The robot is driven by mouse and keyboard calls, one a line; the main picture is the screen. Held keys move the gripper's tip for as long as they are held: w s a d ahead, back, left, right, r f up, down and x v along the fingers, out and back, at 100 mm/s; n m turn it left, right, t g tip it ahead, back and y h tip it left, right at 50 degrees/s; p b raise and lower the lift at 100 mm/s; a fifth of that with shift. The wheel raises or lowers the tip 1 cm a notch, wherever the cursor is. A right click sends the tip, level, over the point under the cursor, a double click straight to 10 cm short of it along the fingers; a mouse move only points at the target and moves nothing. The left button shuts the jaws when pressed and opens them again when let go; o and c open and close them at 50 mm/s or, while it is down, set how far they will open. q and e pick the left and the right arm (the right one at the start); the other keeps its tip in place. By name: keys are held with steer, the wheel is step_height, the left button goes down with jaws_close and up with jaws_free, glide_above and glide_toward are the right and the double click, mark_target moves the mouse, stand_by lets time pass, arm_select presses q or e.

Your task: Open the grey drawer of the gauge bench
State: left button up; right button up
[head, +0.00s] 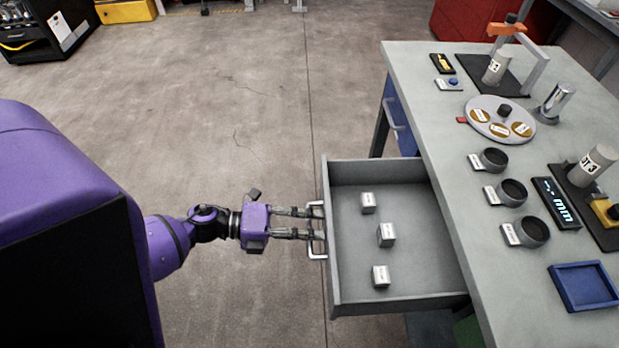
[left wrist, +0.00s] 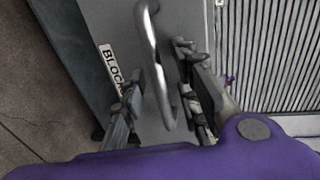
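The grey drawer (head: 345,308) of the gauge bench (head: 440,165) stands pulled well out to the left, and its inside shows. Several small light blocks with labels lie in it, one of them in the middle (head: 386,235). My left gripper (head: 308,223) is at the drawer's front, at the metal handle (head: 316,246). In the left wrist view the handle (left wrist: 158,60) passes between the two fingers (left wrist: 160,85), with a visible gap to the left finger. The fingers look apart. A label reading "BLOC" (left wrist: 110,68) is partly hidden by the left finger. My right gripper is out of view.
A blue drawer (head: 396,118) sits farther back on the same bench side. The bench top holds a round tray (head: 500,122), several dark cups, a display (head: 556,203) and a blue tray (head: 583,287). The floor left of the drawer is clear beyond my arm.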

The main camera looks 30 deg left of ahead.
arm_select(q)
steer(key=shift+a, duration=0.1)
steer(key=v, duration=1.2)
stand_by(0.4)
